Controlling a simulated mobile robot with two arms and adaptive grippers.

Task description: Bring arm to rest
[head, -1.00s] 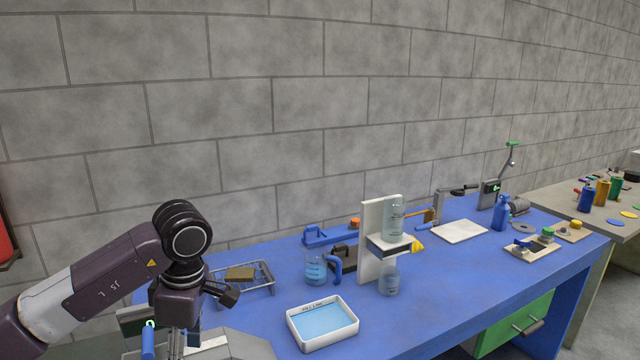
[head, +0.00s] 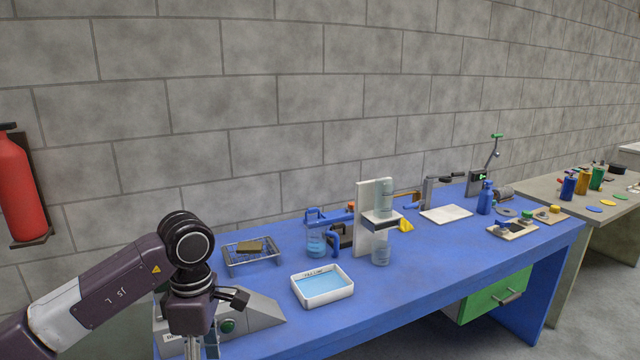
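My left arm comes in from the lower left of the head view, bent at a dark wrist joint above the left end of the blue bench (head: 440,285). Its wrist points down in front of a grey sloped device with a green button (head: 228,326). The fingers of my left gripper are cut off by the bottom edge, so their state is hidden. My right arm and gripper are not in view.
On the bench are a wire rack (head: 252,262) with a brown block, a white tray of blue liquid (head: 322,301), a jug (head: 316,246) and a white stand (head: 366,225). A red extinguisher (head: 20,185) hangs on the wall.

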